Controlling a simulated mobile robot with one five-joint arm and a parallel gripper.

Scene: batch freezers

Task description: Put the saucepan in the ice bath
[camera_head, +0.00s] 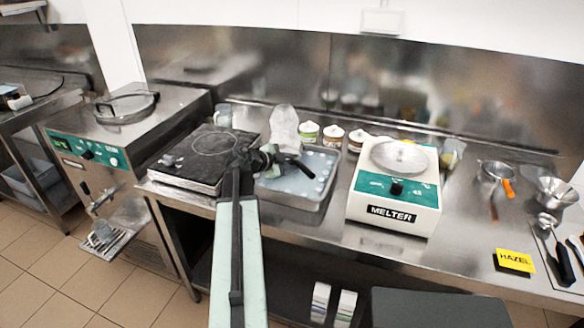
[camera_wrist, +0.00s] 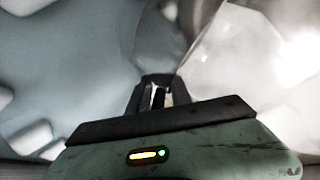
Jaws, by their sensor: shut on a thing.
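The ice bath (camera_head: 322,196) is a shallow metal tray of bluish water with pale ice pieces, on the counter between the hob and the melter. My gripper (camera_head: 272,156) is over its left back part, shut on what looks like the saucepan, whose dark handle (camera_head: 298,166) sticks out to the right over the bath. I cannot clearly make out the pan's body. A pale, shiny, rounded shape (camera_head: 285,124) stands up just behind the gripper; whether it belongs to the pan is unclear. In the wrist view my gripper (camera_wrist: 158,97) is nearly closed, with blurred bluish and bright shapes beyond.
A black hob (camera_head: 205,158) is left of the bath, with a clear mug (camera_head: 222,115) behind. The white melter (camera_head: 396,195) is close on the right. Small tubs (camera_head: 333,136) line the back. A sieve (camera_head: 497,172), a bowl (camera_head: 556,192) and a yellow HAZEL card (camera_head: 515,260) are farther right.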

